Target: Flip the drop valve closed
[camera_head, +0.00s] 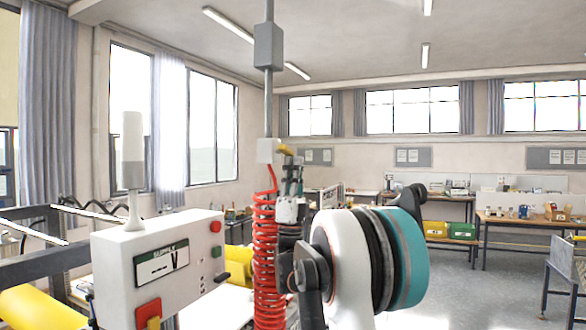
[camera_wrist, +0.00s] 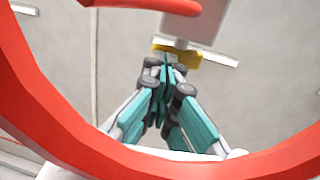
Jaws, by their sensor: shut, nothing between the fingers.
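The drop valve appears as a small pale block (camera_head: 267,150) on the vertical pipe, with a yellow lever (camera_head: 287,150) sticking out to its right. In the wrist view the pale block (camera_wrist: 192,22) is at the top, with the yellow lever (camera_wrist: 190,57) below it. My gripper (camera_head: 291,160) is upright just under the lever. In the wrist view my gripper (camera_wrist: 165,62) has its teal fingers shut and empty, with the tips overlapping the lever. I cannot tell whether they touch it. The fingers hide part of the lever.
A red coiled hose (camera_head: 265,250) hangs from the valve close beside my arm; its loops (camera_wrist: 60,130) surround the wrist view. A white control box (camera_head: 160,270) with buttons stands at the left. Workbenches (camera_head: 500,222) are far back; open floor lies at the right.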

